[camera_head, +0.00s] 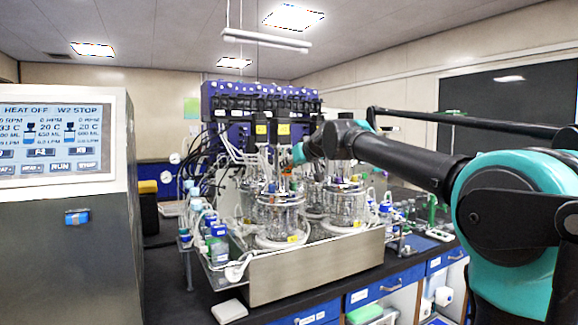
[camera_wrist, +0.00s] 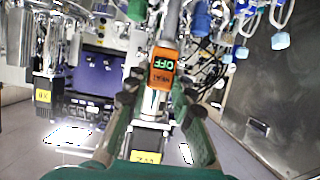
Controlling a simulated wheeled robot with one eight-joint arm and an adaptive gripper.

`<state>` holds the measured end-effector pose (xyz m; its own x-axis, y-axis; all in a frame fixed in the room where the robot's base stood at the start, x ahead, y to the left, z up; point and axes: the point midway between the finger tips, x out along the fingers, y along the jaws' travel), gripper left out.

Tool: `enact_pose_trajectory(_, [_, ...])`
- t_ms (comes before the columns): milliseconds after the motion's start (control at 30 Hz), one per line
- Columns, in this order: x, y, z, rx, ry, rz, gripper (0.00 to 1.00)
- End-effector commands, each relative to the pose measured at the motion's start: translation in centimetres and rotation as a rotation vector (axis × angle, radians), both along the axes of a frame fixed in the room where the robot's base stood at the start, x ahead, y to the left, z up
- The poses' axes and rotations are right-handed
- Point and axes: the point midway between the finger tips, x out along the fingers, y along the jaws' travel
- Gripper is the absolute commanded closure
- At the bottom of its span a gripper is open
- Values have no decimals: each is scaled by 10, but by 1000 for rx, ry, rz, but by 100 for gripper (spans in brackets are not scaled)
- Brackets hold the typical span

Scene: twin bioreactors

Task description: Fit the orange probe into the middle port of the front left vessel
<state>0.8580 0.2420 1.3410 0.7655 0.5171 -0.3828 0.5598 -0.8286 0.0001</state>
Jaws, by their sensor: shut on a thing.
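The orange probe (camera_wrist: 163,68) shows in the wrist view with a small green "OFF" display and a metal shaft. My gripper (camera_wrist: 157,97) is shut on it, one dark finger on each side. The front left vessel (camera_head: 276,212) is a clear glass jar with a metal lid, below and a little left of the probe. Its middle port is hard to make out among the tubes and fittings. Whether the probe's lower end touches the lid cannot be told.
Another glass vessel (camera_head: 345,200) stands to the right, with more behind. A metal tray wall (camera_head: 320,263) runs along the front. The purple pump rack (camera_head: 262,100) stands behind, with tubes and cables around. A control console (camera_head: 60,190) fills the left side.

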Motion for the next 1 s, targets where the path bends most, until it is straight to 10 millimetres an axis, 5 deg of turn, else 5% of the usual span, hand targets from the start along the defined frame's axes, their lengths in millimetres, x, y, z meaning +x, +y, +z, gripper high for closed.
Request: enact_pose_trajectory(1000, [0, 0, -14, 0, 0, 0, 100])
